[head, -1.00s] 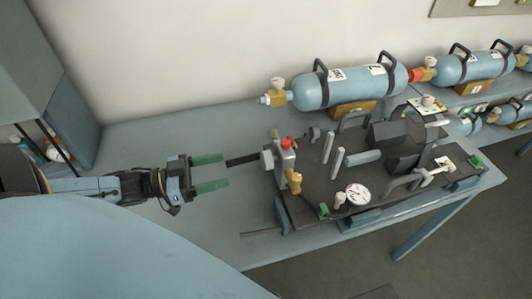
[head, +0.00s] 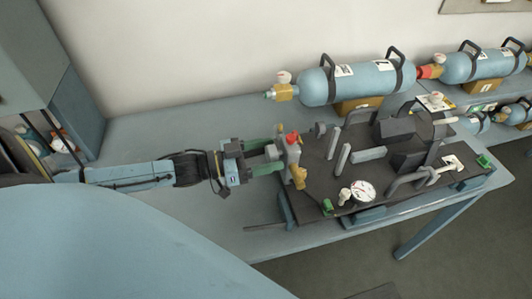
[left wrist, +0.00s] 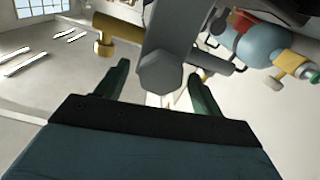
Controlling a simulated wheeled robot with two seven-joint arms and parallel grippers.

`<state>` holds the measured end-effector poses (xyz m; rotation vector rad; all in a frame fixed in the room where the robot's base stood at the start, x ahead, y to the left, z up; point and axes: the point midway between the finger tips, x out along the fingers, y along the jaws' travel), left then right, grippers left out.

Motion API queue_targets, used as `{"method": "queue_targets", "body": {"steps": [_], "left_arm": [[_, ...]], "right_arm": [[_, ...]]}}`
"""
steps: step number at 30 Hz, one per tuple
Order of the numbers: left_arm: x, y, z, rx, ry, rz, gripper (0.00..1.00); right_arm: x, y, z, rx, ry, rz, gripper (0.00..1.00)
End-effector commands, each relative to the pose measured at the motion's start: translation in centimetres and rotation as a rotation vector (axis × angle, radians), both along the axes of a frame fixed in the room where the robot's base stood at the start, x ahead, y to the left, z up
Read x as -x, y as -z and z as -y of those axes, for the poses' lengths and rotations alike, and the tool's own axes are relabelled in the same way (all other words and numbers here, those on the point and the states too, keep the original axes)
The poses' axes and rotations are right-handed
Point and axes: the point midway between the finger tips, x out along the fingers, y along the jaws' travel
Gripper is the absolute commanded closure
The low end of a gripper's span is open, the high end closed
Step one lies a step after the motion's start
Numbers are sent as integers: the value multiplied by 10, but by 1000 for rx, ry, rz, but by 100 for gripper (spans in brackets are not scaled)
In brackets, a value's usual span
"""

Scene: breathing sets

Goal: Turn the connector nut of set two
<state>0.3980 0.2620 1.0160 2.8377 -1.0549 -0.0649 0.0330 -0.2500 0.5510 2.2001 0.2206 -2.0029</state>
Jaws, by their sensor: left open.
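The breathing set lies on a dark backplate (head: 320,172) on the table. Its grey connector nut (head: 271,153) is at the left end, beside a block with a red knob (head: 292,138) and a brass fitting (head: 298,176). My left gripper (head: 268,157) is open, its green fingers reaching to either side of the nut. In the left wrist view the six-sided nut (left wrist: 161,74) shows between the fingertips; I cannot tell whether they touch it. I cannot read a set number on the backplate. My right gripper is not in view.
A blue cylinder (head: 358,82) with black handles lies behind the set, with further cylinders (head: 476,67) to its right. A pressure gauge (head: 362,191) sits at the set's front. The table's left part (head: 150,135) is clear.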

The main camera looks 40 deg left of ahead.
Motion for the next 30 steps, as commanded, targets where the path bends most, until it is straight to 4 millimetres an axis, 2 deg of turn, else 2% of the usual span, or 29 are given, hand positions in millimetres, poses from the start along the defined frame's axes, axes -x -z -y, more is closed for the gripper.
{"method": "queue_targets", "body": {"steps": [5,15,23,30], "left_arm": [[0,0,0,0,0,0,33],[0,0,0,1,0,-1,76],[1,0,0,-16,1,14,77],[1,-1,1,-98,0,87,77]], "right_arm": [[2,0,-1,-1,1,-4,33],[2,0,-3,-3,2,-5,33],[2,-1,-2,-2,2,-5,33],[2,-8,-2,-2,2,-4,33]]}}
